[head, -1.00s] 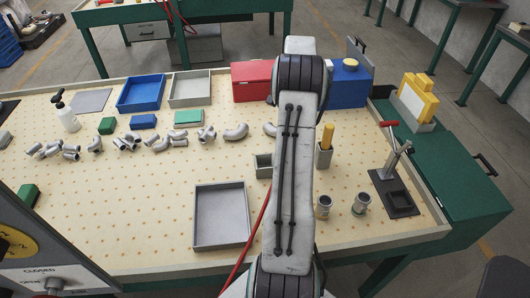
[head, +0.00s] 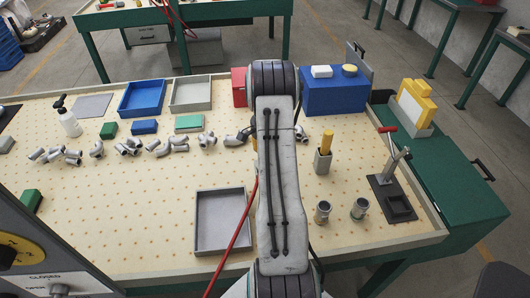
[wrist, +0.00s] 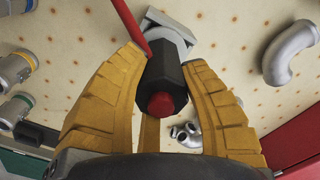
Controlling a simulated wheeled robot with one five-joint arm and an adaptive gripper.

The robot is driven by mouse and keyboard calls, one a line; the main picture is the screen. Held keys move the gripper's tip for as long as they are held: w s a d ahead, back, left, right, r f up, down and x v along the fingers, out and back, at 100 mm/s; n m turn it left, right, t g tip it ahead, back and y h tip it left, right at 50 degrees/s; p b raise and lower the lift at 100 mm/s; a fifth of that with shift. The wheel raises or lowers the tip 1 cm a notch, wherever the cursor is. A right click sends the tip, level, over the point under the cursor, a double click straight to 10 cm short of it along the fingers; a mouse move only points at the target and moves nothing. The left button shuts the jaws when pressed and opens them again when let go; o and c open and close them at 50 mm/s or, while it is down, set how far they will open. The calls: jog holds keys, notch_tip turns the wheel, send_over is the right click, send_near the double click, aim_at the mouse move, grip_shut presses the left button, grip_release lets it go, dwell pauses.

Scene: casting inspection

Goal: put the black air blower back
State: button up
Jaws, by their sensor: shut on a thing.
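In the wrist view, my gripper (wrist: 163,60) has its yellow fingers shut on the black air blower (wrist: 162,78). The blower shows as a black faceted body with a red end facing the camera. A red line, apparently a hose, passes the left fingertip. A grey piece shows just past the blower; I cannot tell whether they touch. In the head view, my arm hides the blower and most of the gripper, over the pegboard table (head: 120,215). The red hose (head: 240,225) runs up from the bottom edge to behind my arm.
Grey pipe elbows (head: 130,147) lie in a row across the table. An empty grey tray (head: 222,222) is left of my arm. To the right are a cup with a yellow item (head: 323,160), two metal fittings (head: 323,212) and a red-handled clamp (head: 392,175). A blue box (head: 335,95) stands behind.

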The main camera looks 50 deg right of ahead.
jog(key=shift+o, duration=0.2)
jog(key=shift+s+a+f, duration=0.1)
jog(key=shift+s+f, duration=0.05)
jog(key=shift+f, duration=0.35)
jog(key=o, duration=0.8)
jog(key=shift+o, duration=1.4)
